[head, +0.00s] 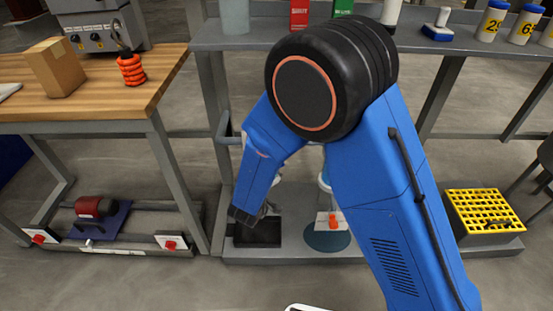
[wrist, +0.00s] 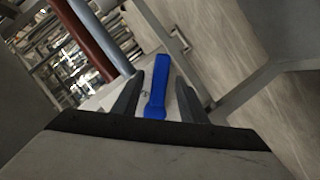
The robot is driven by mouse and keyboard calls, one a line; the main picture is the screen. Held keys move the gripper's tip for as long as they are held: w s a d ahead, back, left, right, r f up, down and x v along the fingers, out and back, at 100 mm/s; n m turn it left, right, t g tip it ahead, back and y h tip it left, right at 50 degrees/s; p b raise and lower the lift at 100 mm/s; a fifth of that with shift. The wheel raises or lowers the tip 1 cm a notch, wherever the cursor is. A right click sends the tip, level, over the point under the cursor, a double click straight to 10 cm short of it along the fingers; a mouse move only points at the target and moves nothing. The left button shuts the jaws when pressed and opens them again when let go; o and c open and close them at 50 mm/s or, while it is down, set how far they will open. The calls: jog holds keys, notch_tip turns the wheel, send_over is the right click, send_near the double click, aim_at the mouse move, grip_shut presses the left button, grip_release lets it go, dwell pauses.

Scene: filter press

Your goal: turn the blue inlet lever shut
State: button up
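The blue inlet lever (wrist: 157,80) shows in the wrist view as a long flat blue bar, running from the upper middle down to the palm edge. My gripper (wrist: 160,88) is open, with one dark finger on each side of the lever. A gap shows between the lever and each finger, and I cannot tell how deep the lever sits between them. In the head view my arm reaches down toward the low shelf, and my gripper is mostly hidden behind it. I cannot make out the lever in the head view.
In the wrist view a red pipe (wrist: 88,38) and a grey-blue pipe run beside the lever. In the head view a wooden workbench (head: 115,100) stands left. A grey shelf (head: 440,45) holds bottles and red and green cards. A yellow tray (head: 485,211) sits low right.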

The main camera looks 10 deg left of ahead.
jog(key=v, duration=0.9)
jog(key=shift+s, duration=0.4)
jog(key=shift+w+r, duration=0.1)
jog(key=shift+r, duration=0.1)
jog(key=w+d+r+m+g+y, duration=0.35)
jog(key=w+d+r, duration=0.25)
jog(key=w+r, duration=0.3)
jog(key=s+d+r+g+y, duration=0.2)
jog(key=s+d+r+y, duration=0.1)
jog(key=d+r, duration=0.7)
jog(key=s+d+m+g+h, duration=0.2)
jog(key=s+d, duration=1)
jog(key=d, duration=0.3)
jog(key=s+d+m+g+h, duration=0.2)
jog(key=s+d+m+h, duration=0.1)
jog(key=s+d, duration=1)
jog(key=d, duration=0.3)
jog(key=shift+d+r+g+h, duration=0.3)
jog(key=shift+r+g+h, duration=0.05)
jog(key=shift+r, duration=0.05)
jog(key=shift+m, duration=0.25)
jog(key=shift+c, duration=0.6)
